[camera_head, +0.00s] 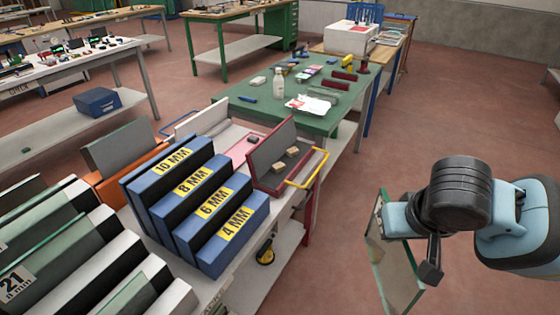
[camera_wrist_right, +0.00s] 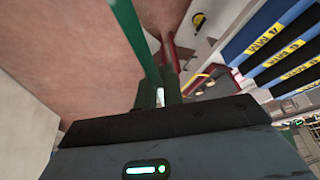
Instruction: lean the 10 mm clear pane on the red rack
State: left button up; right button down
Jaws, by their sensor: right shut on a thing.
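A clear pane with green edges (camera_head: 396,268) hangs upright in my right gripper (camera_head: 405,226), at the right of the head view, over the open floor. In the right wrist view the pane shows nearly edge-on as a green strip (camera_wrist_right: 135,45), rising from the shut right gripper (camera_wrist_right: 155,108). Its thickness cannot be read. The dark red rack (camera_head: 258,180), with a grey sloped back and a yellow handle, stands left of the gripper, well apart from the pane. Small tan blocks lie on it. My left gripper is in neither view.
A blue slotted rack (camera_head: 236,245) labelled 10, 8, 6 and 4 MM stands beside the red rack. An orange rack (camera_head: 125,180) is behind it. A green table (camera_head: 270,115) holds a bottle, papers and tools. Reddish floor is free between the racks and my right arm.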

aim_at(379, 276)
jog(key=shift+r, duration=0.1)
jog(key=f, duration=0.3)
jog(key=s+a+f, duration=0.1)
jog(key=f, duration=0.3)
jog(key=s+a+f, duration=0.1)
jog(key=f, duration=0.2)
jog(key=shift+s+f, duration=0.2)
jog(key=shift+s, duration=0.05)
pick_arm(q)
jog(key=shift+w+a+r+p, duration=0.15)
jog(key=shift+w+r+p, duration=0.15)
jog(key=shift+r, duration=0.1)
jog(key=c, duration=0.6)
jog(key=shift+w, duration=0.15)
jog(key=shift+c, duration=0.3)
pick_arm(e)
jog(key=s+d+f, duration=0.2)
jog(key=s+f, duration=0.2)
jog(key=f, duration=0.3)
jog(key=shift+s+f, duration=0.35)
jog(key=shift+f, duration=0.05)
